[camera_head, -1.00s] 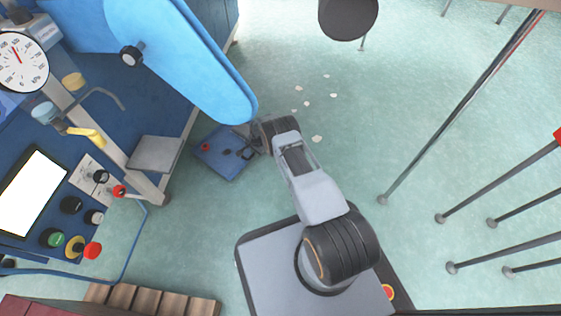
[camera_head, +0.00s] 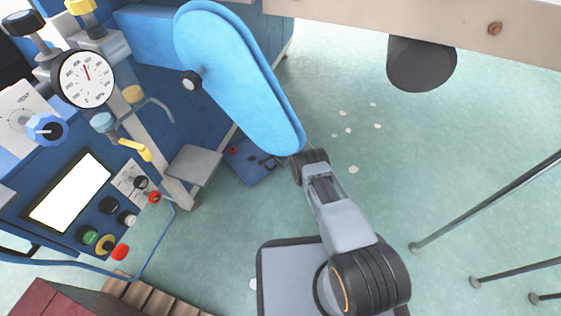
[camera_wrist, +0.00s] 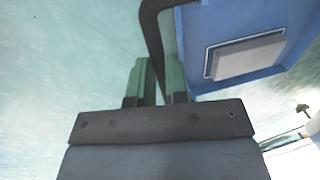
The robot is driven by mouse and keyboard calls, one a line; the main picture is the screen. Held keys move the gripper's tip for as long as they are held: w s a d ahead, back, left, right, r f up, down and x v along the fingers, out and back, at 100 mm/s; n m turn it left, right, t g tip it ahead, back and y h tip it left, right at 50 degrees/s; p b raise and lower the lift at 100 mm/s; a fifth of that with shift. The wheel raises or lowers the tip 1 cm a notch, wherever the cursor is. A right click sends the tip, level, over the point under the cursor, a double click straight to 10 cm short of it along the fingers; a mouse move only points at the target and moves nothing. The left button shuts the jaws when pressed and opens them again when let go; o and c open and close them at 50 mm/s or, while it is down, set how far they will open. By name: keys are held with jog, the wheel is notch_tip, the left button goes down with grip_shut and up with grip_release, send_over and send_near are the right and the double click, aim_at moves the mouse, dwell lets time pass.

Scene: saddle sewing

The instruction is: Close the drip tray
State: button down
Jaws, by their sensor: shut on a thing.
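A blue tray (camera_head: 247,165), which I take to be the drip tray, sits low beside the blue machine. The swinging blue arm partly covers it in the head view. In the wrist view its blue body (camera_wrist: 285,12) fills the upper right, with a pale grey plate on its face. A dark curved handle (camera_wrist: 152,30) runs down at its left side. My gripper (camera_wrist: 160,82) is shut on this handle, which passes between the two green fingers. In the head view my gripper is at the tray's right side; its fingertips are mostly hidden.
A long light-blue padded arm (camera_head: 240,80) overhangs the tray and my wrist. The machine's panel, with a gauge (camera_head: 85,79) and knobs, is at left. A grey shelf (camera_head: 194,165) stands beside the tray. Thin metal legs (camera_head: 485,200) stand at right. Floor between is open.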

jog(key=shift+w+a, duration=0.1)
jog(key=shift+a, duration=0.2)
jog(key=c, duration=1.3)
grip_release()
jog(key=shift+a, duration=0.15)
jog(key=shift+o, duration=0.9)
jog(key=shift+d, duration=0.3)
